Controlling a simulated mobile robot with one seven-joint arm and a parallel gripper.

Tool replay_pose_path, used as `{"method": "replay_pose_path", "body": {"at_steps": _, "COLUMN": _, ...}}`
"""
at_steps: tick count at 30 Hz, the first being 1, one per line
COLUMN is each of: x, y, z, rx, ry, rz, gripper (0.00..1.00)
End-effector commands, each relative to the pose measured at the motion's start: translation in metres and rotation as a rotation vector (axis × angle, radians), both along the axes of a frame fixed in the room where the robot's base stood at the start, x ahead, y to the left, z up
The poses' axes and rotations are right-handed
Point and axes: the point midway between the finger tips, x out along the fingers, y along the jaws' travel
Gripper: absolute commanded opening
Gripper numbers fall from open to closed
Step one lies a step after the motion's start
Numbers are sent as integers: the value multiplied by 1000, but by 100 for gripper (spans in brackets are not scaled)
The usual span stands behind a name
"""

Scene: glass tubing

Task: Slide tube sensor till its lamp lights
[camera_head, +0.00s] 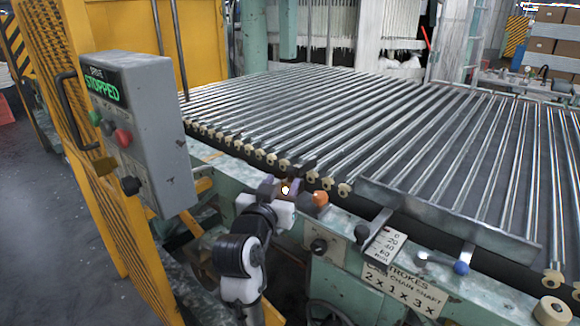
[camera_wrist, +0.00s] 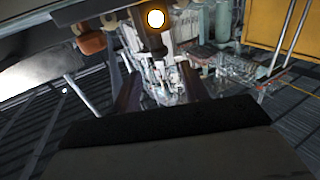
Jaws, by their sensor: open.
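The tube sensor is a small dark block (camera_head: 294,186) on the machine's front edge, by the rounded ends of the glass tubes. Its lamp (camera_head: 285,190) glows yellow-white, and the lit lamp (camera_wrist: 155,18) also shows at the top of the wrist view. My gripper (camera_head: 277,190) is right at the sensor, partly covering it. In the wrist view my gripper (camera_wrist: 160,85) has its two dark fingers apart, with the sensor body beyond them. I cannot tell whether a finger touches the sensor.
An orange knob (camera_head: 320,198) sits just right of the sensor. A grey control box (camera_head: 140,130) reading STOPPED stands at left by a yellow guard. A metal plate (camera_head: 445,222), a scale sign (camera_head: 384,246) and a blue-knobbed lever (camera_head: 460,267) lie to the right.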

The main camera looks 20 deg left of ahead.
Motion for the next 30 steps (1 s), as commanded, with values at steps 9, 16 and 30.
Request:
{"method": "replay_pose_path", "body": {"at_steps": 9, "x": 61, "y": 3, "z": 2, "rx": -2, "ry": 1, "rz": -1, "gripper": 45}}
{"method": "replay_pose_path", "body": {"at_steps": 16, "x": 78, "y": 4, "z": 1, "rx": -2, "ry": -1, "rz": 0, "gripper": 45}}
{"method": "replay_pose_path", "body": {"at_steps": 30, "x": 79, "y": 4, "z": 0, "rx": -2, "ry": -1, "rz": 1, "gripper": 20}}
